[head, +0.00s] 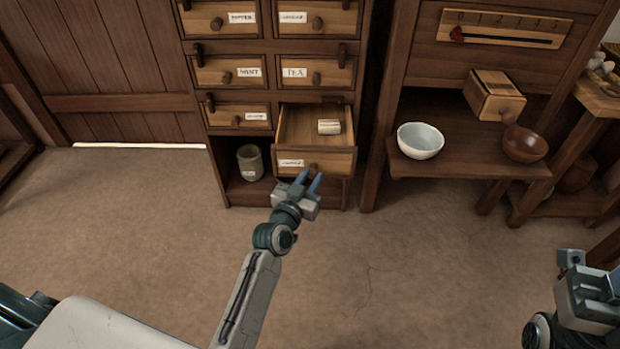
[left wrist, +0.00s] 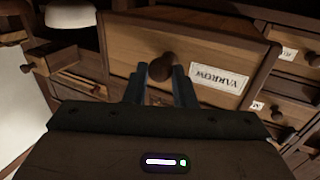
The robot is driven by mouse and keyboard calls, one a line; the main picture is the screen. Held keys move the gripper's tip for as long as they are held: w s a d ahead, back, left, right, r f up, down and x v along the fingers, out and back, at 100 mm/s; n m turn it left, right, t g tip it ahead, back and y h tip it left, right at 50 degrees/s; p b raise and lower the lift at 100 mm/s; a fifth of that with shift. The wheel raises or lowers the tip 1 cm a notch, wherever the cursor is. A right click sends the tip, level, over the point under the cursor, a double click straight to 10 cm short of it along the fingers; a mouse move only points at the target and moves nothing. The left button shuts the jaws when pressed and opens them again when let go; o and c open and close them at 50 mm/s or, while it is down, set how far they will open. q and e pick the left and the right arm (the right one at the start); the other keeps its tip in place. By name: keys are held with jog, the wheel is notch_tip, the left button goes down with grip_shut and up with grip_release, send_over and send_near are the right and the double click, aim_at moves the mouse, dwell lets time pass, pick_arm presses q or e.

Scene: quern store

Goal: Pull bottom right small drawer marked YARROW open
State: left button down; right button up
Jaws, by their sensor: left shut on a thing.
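The bottom right small drawer (head: 302,163) stands pulled well out of the cabinet in the head view. A pale roll-like thing (head: 329,127) lies inside it towards the back. The fingers flank the knob in the left wrist view (left wrist: 160,88). My right gripper (head: 578,262) is at the lower right of the head view, away from the cabinet; its fingertips are unclear.
Closed drawers (head: 228,70) fill the cabinet above and to the left. A cup (head: 250,162) stands in the open space at lower left. A shelf (head: 455,168) at right bears a white bowl (head: 420,141), a wooden bowl (head: 524,144) and a wooden box (head: 492,96). The floor in front is clear.

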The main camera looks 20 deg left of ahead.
pick_arm(q)
jog(key=c, duration=1.2)
grip_release()
jog(key=shift+c, duration=0.2)
jog(key=s+a, duration=0.1)
jog(key=s, duration=0.9)
jog(key=shift+s, duration=0.35)
jog(key=shift+a, duration=0.1)
